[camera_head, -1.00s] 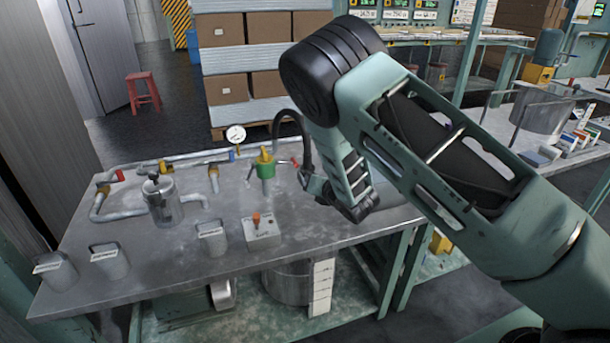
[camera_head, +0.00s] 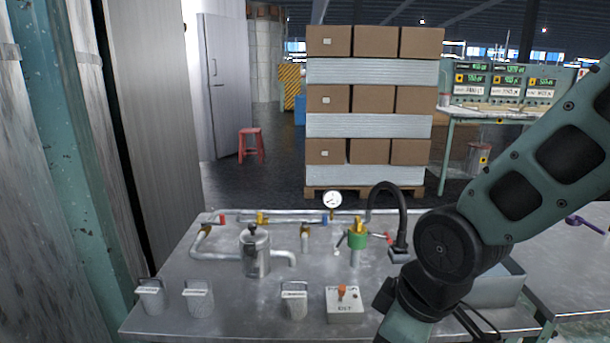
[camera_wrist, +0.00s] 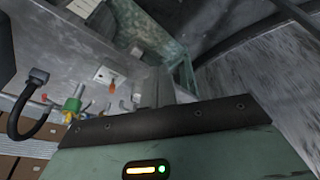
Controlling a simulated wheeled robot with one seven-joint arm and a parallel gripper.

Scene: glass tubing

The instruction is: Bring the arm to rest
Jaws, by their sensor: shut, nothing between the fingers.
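In the head view my arm comes in from the right and bends at a dark round joint (camera_head: 447,250). Its lower part runs down past the bottom edge, so the gripper's end is hidden there. In the wrist view the green housing with a small status light fills the bottom. Beyond its dark edge plate my gripper (camera_wrist: 163,86) shows only as a small grey shape, shut and empty. The metal workbench (camera_head: 190,315) lies below and beside the arm; it also shows tilted in the wrist view (camera_wrist: 65,55).
The bench carries a metal pot (camera_head: 255,255), a green valve (camera_head: 357,240), a pressure gauge (camera_head: 332,200), a switch box (camera_head: 345,305) and a black hose (camera_head: 375,195). Stacked cartons (camera_head: 375,100) and a red stool (camera_head: 251,145) stand behind. A tall grey panel (camera_head: 155,120) stands left.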

